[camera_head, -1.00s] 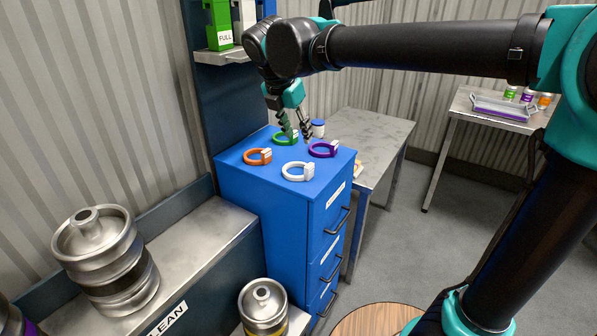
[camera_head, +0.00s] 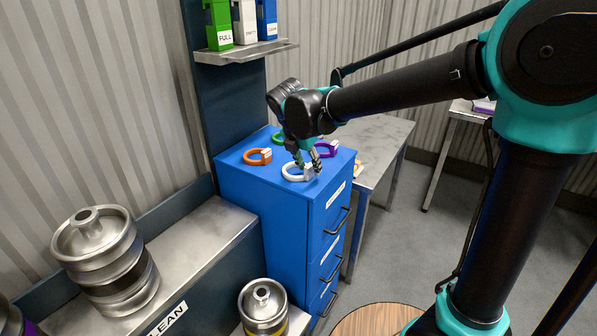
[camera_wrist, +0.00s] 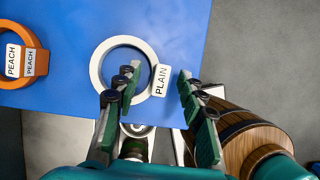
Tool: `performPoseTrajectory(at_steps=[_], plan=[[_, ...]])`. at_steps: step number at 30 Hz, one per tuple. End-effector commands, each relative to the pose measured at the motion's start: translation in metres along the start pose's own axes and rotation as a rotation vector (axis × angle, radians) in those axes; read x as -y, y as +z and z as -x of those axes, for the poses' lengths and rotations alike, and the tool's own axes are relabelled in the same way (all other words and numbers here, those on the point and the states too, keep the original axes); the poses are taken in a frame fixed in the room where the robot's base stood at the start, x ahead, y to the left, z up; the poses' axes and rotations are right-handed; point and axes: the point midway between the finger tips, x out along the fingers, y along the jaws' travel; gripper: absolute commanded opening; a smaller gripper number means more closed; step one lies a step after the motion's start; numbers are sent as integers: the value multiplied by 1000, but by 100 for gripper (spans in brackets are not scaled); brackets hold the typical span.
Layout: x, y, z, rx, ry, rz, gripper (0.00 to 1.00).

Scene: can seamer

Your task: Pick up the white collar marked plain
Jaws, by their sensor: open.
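The white collar marked PLAIN (camera_head: 296,172) lies flat on the blue cabinet top, near its front edge. It also shows in the wrist view (camera_wrist: 100,52), with its label tab (camera_wrist: 161,80) at the right side of the ring, reading PLAIN. My gripper (camera_head: 308,165) is over the collar's tab side in the head view and partly covers it. In the wrist view my gripper (camera_wrist: 158,76) is open, with one finger on each side of the tab. The fingers look empty. I cannot tell whether they touch the collar.
An orange collar marked PEACH (camera_wrist: 38,62) lies left of the white one, also in the head view (camera_head: 257,156). A green collar (camera_head: 278,138) and a purple collar (camera_head: 328,149) lie behind. The blue cabinet (camera_head: 283,222) stands beside a metal table (camera_head: 385,140).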

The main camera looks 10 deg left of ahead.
Motion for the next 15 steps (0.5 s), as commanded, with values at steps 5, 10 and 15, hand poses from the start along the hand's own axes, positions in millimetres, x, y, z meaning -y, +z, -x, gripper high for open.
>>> performPoseTrajectory(at_steps=[5, 10, 15], plan=[[0, 0, -11, 0, 0, 0, 40], [0, 0, -11, 0, 0, 0, 40], [0, 0, -11, 0, 0, 0, 21]])
